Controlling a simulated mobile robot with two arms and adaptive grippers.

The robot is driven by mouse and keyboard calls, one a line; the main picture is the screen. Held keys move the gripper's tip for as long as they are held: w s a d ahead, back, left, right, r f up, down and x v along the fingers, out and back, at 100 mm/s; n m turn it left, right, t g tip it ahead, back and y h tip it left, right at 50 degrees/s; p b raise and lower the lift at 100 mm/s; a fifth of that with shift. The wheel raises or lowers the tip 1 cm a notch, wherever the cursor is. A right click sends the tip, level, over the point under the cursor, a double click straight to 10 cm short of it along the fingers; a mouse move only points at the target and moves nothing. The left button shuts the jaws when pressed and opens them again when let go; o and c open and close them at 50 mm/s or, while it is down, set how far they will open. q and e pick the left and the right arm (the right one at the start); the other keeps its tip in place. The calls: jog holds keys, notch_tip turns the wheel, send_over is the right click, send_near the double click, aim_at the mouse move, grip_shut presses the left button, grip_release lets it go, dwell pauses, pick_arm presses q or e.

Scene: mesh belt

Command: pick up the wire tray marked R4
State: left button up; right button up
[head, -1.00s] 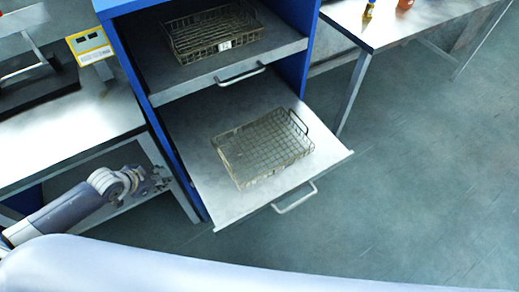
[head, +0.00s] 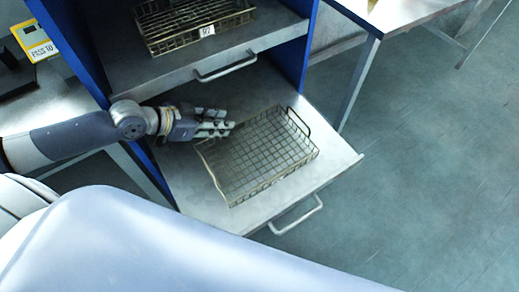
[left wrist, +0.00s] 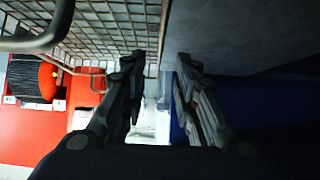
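A wire mesh tray (head: 265,155) lies on the pulled-out lower shelf (head: 185,190); I see no mark on it. My right gripper is not in view.
Blue rack posts (head: 75,45) flank the shelves. The upper shelf's handle (head: 225,67) hangs above my left gripper. A yellow-framed sign (head: 35,42) stands on a bench at left. Another table (head: 395,12) is at upper right. The floor at right is clear.

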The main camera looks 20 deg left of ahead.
aim_at(236, 125)
pick_arm(q)
jog(key=shift+w+d+f, duration=0.35)
jog(key=shift+w+f, duration=0.05)
jog(key=shift+f, duration=0.05)
jog(key=x, duration=0.4)
jog(key=shift+f, duration=0.3)
jog(key=shift+w+f, duration=0.1)
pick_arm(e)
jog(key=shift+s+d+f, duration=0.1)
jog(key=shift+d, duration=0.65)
pick_arm(q)
grip_shut()
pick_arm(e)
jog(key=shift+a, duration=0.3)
